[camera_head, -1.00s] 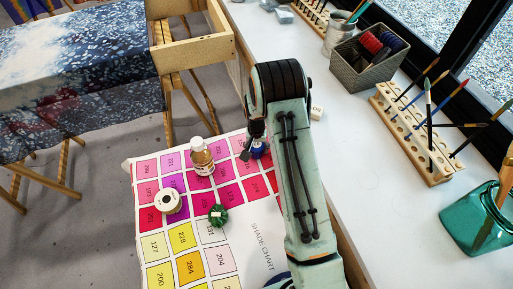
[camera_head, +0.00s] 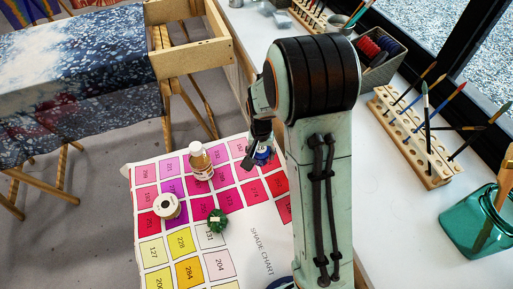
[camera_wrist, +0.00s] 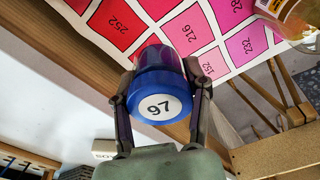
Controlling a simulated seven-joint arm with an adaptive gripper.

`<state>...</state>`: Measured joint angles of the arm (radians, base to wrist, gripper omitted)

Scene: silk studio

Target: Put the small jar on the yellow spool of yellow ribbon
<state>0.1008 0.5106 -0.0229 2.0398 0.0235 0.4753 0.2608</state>
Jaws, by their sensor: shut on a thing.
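A pale cream spool (camera_head: 167,206) with a dark centre hole stands at the chart's left side, left of and nearer than my gripper. Its yellow ribbon is not clearly visible.
A bottle of amber liquid (camera_head: 201,163) stands between the spool and my gripper. A green spool-like thing (camera_head: 217,220) lies right of the cream spool. The shade chart (camera_head: 262,238) covers the table. Brush racks (camera_head: 412,140) and a teal glass jar (camera_head: 470,225) stand on the counter.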

